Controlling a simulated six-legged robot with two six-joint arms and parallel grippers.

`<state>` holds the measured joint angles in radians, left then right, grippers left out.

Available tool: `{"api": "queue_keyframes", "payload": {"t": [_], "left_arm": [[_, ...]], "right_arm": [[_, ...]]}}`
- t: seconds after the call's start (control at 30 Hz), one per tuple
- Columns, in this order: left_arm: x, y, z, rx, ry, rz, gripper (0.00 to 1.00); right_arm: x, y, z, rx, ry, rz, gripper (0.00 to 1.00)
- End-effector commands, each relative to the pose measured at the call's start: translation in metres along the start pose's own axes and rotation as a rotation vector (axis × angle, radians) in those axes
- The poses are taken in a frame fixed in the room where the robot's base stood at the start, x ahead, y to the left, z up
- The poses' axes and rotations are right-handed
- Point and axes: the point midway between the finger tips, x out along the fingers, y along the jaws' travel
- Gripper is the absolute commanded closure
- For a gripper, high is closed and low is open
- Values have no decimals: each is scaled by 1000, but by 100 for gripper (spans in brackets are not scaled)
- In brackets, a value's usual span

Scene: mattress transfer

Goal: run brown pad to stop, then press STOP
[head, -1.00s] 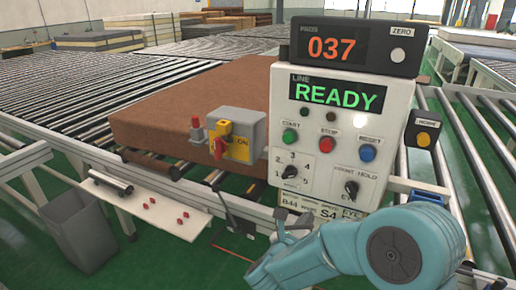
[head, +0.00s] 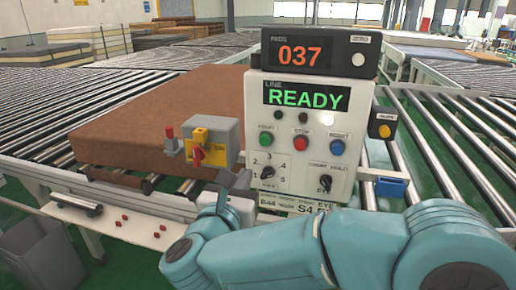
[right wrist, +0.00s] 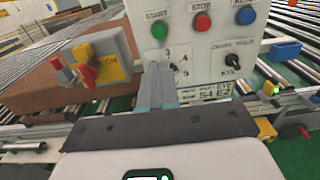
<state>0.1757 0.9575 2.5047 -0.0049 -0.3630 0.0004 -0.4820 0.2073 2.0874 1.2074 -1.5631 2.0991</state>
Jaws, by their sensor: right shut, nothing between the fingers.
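The brown pad (head: 140,120) lies flat on the roller conveyor, left of and behind the control box (head: 300,185). The box display reads READY. The red STOP button (head: 302,142) sits between the green START button (head: 266,139) and the blue RESET button (head: 337,147). STOP also shows in the right wrist view (right wrist: 202,22). My right gripper (head: 236,182) is in front of the box's lower left. In the right wrist view its fingers (right wrist: 158,70) are together and empty, below START, covering part of the numbered dial. Contact with the panel cannot be told. My left gripper is not in view.
A counter (head: 312,55) reading 037 tops the box. A grey switch box (head: 215,140) with a red handle on yellow stands left of it. A white shelf (head: 110,215) with red pieces and a grey bin (head: 38,255) are at front left.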

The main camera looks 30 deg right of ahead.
Motion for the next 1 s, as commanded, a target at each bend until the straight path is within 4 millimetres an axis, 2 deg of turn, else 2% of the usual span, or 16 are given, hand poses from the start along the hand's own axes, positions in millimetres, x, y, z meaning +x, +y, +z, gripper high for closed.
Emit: {"api": "queue_keyframes", "payload": {"t": [0.13, 0.27, 0.7, 0.83, 1.0], "left_arm": [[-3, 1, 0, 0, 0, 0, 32], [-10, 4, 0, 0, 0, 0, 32], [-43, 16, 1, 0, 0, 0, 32], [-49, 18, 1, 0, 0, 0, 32], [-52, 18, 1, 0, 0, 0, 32]], "right_arm": [[5, 2, 1, -1, 0, 0, 100], [22, 2, 2, -2, 1, -3, 100], [111, 5, 4, -3, 1, -1, 100], [126, 5, 2, -2, 0, 1, 100], [136, 6, 0, -1, -1, 3, 100]]}}
